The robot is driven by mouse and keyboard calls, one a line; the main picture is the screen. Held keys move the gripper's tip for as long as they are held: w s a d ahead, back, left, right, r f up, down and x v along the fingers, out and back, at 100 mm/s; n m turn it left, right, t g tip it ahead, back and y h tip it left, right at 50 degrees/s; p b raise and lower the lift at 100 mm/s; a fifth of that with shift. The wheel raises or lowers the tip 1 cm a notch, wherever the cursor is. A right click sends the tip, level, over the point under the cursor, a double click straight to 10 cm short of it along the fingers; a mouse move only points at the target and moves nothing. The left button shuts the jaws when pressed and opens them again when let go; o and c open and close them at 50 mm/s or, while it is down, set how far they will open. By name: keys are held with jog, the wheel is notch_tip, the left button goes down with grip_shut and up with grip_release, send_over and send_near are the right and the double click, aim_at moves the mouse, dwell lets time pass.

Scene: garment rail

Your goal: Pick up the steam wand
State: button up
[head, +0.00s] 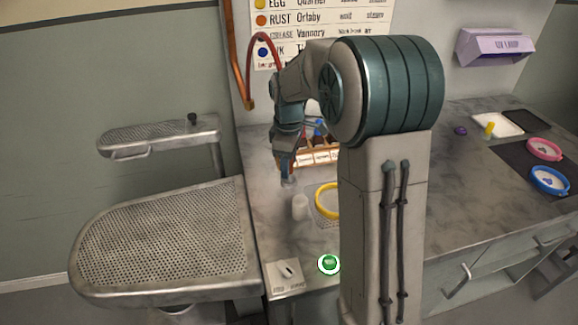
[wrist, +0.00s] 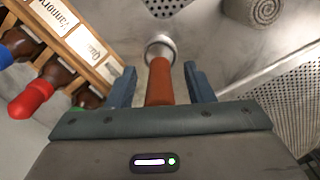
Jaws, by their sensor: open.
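The steam wand (wrist: 160,82) shows in the wrist view as an orange-brown handle with a round silver head pointing away from me. My gripper (wrist: 160,74) is open, with one blue finger on each side of the handle. Gaps show between the fingers and the handle, so it is not clamped. The near end of the handle is hidden behind the gripper body. In the head view my gripper (head: 287,165) is low over the counter, left of the bottle rack, and the wand is mostly hidden there.
A wooden rack (wrist: 80,42) of bottles stands close on the left in the wrist view.

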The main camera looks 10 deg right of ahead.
grip_shut()
jog(key=shift+r, duration=0.1)
jog(key=shift+r, duration=0.5)
jog(key=r, duration=0.3)
jog(key=shift+s+d+r, duration=0.2)
jog(key=shift+d+r, duration=0.05)
jog(key=shift+d, duration=0.15)
jog(key=s+d+r, duration=0.5)
jog(key=d+r, duration=0.1)
jog(key=d, duration=0.3)
jog(key=shift+s+r, duration=0.2)
jog(key=shift+s, duration=0.15)
